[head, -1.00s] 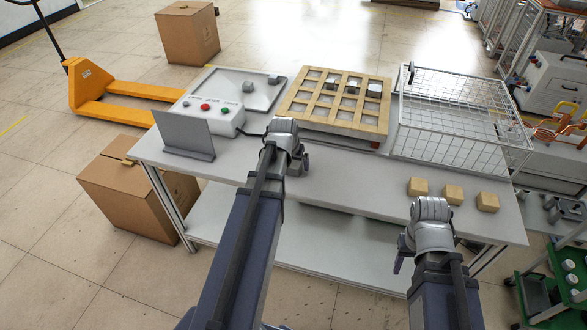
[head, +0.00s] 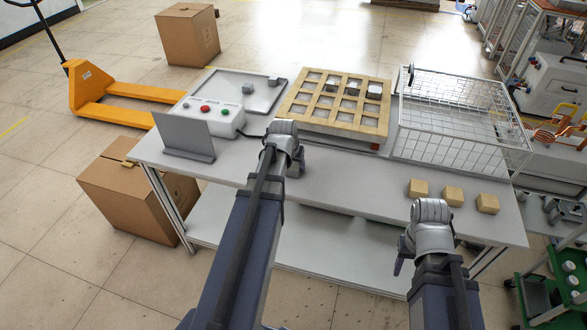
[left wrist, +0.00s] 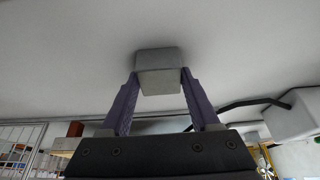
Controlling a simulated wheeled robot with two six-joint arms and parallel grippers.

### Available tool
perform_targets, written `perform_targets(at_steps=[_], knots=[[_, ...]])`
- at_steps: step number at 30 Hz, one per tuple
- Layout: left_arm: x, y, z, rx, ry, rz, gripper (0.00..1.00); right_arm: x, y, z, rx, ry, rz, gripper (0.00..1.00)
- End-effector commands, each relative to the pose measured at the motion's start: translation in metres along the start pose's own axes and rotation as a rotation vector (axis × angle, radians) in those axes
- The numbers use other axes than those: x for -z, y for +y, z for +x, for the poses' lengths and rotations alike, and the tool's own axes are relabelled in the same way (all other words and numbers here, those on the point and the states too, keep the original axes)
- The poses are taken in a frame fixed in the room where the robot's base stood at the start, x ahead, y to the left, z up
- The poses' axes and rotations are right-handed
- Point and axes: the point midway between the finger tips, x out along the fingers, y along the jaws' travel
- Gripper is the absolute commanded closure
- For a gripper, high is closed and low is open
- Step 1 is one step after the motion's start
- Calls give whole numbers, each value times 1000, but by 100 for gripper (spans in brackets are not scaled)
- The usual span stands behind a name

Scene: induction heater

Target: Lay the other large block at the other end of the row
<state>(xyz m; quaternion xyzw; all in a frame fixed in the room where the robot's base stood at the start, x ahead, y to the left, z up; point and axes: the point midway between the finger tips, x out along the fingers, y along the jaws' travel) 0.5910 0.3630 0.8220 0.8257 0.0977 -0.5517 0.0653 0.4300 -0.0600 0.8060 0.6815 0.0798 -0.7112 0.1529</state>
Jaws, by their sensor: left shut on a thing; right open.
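My left gripper (left wrist: 160,85) is shut on a grey block (left wrist: 159,62), its two purple fingers on opposite sides. The block is at or just above the white tabletop; I cannot tell if it touches. In the head view my left gripper (head: 294,165) is over the middle of the table, and its wrist hides the block. A row of three tan blocks (head: 453,196) stands at the table's right front. My right gripper (head: 403,258) is open, near the front edge left of that row, its fingers mostly hidden. Grey blocks also sit on a grey tray (head: 222,76) and in a wooden grid (head: 318,124).
A control box (head: 207,121) with buttons and a grey upright plate (head: 184,137) stand at the table's left. A wire basket (head: 455,105) stands at the back right. The tabletop (head: 350,170) between my left gripper and the tan blocks is clear.

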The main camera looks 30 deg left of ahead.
Motion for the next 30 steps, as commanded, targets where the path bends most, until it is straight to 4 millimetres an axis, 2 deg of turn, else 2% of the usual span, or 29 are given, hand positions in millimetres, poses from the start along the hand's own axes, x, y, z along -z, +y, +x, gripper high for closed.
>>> perform_targets(at_steps=[17,23,30], knots=[[2,0,-5,0,1,0,100,0,0,-5,0,0,0,50],[8,0,-20,0,1,0,100,-1,2,-21,0,0,0,50],[21,0,-50,0,1,0,100,-3,5,-54,0,0,0,50]])
